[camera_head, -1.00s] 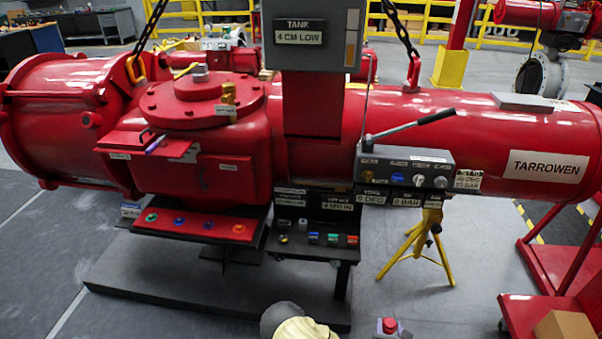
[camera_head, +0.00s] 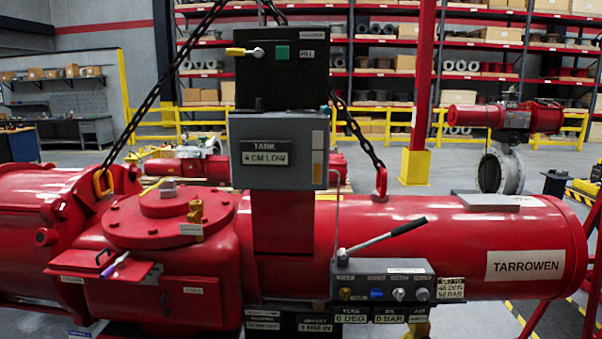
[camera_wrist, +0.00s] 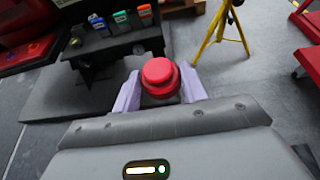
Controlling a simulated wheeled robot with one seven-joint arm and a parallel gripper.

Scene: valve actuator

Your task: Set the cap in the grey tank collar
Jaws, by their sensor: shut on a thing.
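In the wrist view my gripper (camera_wrist: 160,88), with two pale lilac fingers, is shut on a round red cap (camera_wrist: 158,73) with a wider red rim. A grey part shows just below the rim. My gripper and the cap are out of the head view. The grey tank (camera_head: 280,152), labelled TANK and 4 CM LOW, stands on a red post in the middle of the head view. A black box with a FILL label (camera_head: 282,75) stands behind and above it. I cannot clearly make out the collar at the tank's top edge.
Black chains (camera_head: 358,130) hang on both sides of the tank. A lever (camera_head: 385,240) rises from the grey control panel (camera_head: 385,285). In the wrist view a dark shelf with coloured pieces (camera_wrist: 121,20) and a yellow stand (camera_wrist: 222,30) lie beyond the cap; grey floor is clear between.

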